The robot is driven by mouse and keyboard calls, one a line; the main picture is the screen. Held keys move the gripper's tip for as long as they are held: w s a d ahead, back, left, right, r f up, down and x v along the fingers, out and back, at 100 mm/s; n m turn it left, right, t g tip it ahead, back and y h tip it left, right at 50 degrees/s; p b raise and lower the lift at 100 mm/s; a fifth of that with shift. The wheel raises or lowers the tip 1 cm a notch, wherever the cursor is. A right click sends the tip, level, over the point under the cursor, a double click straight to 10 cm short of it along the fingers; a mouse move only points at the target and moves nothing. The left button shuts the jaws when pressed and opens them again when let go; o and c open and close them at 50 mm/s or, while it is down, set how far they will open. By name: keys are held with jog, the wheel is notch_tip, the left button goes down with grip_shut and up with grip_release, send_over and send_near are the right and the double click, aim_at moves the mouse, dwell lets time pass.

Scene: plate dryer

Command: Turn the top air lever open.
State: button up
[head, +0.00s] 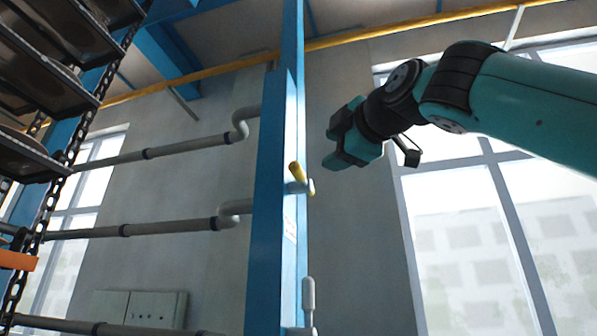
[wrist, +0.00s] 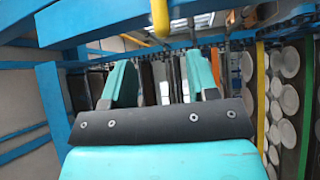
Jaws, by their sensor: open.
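The top air lever (head: 298,172) has a yellow handle on a pale valve body and sits on the blue post. Its handle is tilted, leaning up and left in the head view. In the wrist view a yellow handle (wrist: 160,18) shows at the top edge, beyond the fingers and roughly in line with the gap between them. My teal gripper (head: 332,147) is to the right of the lever and a little higher in the head view, apart from it. Its two fingers (wrist: 160,78) are spread with nothing held between them.
The blue post (head: 268,200) stands upright mid-view. A second lever with a pale handle (head: 308,293) is lower on it. Grey pipes (head: 180,227) run left from the post. A chain and dark racks (head: 50,45) are at the left. Windows (head: 470,240) are behind my arm.

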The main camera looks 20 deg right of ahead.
aim_at(298, 177)
jog(key=w+p, duration=0.1)
jog(key=w, duration=0.3)
jog(key=w+a+r+p, duration=0.1)
jog(key=w+p, duration=0.1)
jog(key=w, duration=0.2)
jog(key=w+a+p, duration=0.1)
jog(key=w+p, duration=0.1)
jog(key=w, duration=0.2)
jog(key=shift+w+r, duration=0.25)
jog(key=shift+r, duration=0.15)
jog(key=shift+w+f+p, duration=0.1)
jog(key=shift+w+p, duration=0.35)
jog(key=shift+w, duration=0.25)
jog(key=shift+c, duration=0.5)
grip_shut()
jog(key=shift+a, duration=0.1)
